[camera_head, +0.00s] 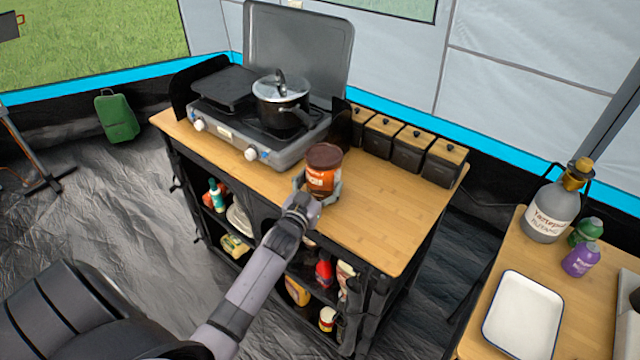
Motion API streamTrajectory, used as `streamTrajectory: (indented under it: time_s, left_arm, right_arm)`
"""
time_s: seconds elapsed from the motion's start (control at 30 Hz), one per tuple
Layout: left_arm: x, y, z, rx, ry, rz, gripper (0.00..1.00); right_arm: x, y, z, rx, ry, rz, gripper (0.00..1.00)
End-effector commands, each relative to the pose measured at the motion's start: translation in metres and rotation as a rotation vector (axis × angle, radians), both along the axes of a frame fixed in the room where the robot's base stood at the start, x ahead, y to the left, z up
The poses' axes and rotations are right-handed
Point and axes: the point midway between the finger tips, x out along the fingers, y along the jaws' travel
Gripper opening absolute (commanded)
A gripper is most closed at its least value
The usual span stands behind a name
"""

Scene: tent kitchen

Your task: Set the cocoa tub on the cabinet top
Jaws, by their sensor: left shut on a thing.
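The cocoa tub (322,172) is an orange-brown tub with a dark brown lid, in the middle of the head view. My left gripper (318,187) is shut on it, with its fingers around the tub's lower part. The tub is upright at the front edge of the wooden cabinet top (390,225), just right of the stove. I cannot tell whether its base touches the wood, as the gripper hides the bottom. My right gripper is not in view.
A camping stove (255,125) with a lidded pot (281,100) fills the cabinet's left side. Several dark canisters (408,148) line its back. The front right of the top is clear. A second table at right holds a white tray (522,315) and bottles.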

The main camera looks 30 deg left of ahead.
Motion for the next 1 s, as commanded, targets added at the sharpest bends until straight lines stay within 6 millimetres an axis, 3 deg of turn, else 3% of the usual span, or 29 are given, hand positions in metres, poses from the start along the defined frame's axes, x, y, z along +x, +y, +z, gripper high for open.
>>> streamTrajectory:
  time_s: [0.47, 0.5, 0.77, 1.0]
  left_arm:
    - [0.0004, -0.0001, -0.0109, 0.001, -0.007, -0.001, 0.34]
    - [0.0, -0.0001, -0.011, 0.001, -0.004, 0.0, 0.77]
    - [-0.0002, -0.0001, -0.011, 0.001, -0.003, 0.0, 0.94]
    - [-0.0002, -0.0001, -0.011, 0.001, -0.003, 0.0, 0.95]
  right_arm:
    - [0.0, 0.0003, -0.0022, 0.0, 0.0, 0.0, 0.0]
    - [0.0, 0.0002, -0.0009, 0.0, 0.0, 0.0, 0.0]
    - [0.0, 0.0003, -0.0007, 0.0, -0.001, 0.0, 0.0]
    - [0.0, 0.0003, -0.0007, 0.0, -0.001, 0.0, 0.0]
